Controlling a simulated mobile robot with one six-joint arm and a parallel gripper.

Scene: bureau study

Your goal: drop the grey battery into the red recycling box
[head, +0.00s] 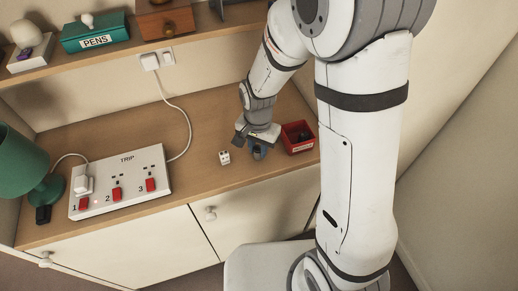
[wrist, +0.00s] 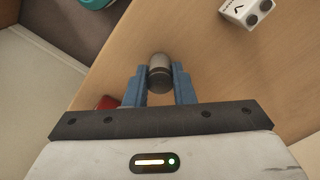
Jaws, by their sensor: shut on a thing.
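The grey battery (wrist: 159,64) is a short cylinder between the blue fingers of my gripper (wrist: 159,78) in the wrist view. My gripper is shut on it. In the head view my gripper (head: 258,150) points down over the front part of the wooden desk top, and the battery is hard to make out there. The red recycling box (head: 298,136) stands just to the right of my gripper, open at the top. Only a small red piece of the box (wrist: 106,102) shows in the wrist view, beside the left finger.
A small white block with dark marks (head: 224,157) sits just left of my gripper. A white TRIP switch panel (head: 120,182) with red switches and a green lamp (head: 28,165) stand at left. A cable (head: 186,125) runs to the wall socket. A shelf (head: 110,52) hangs above.

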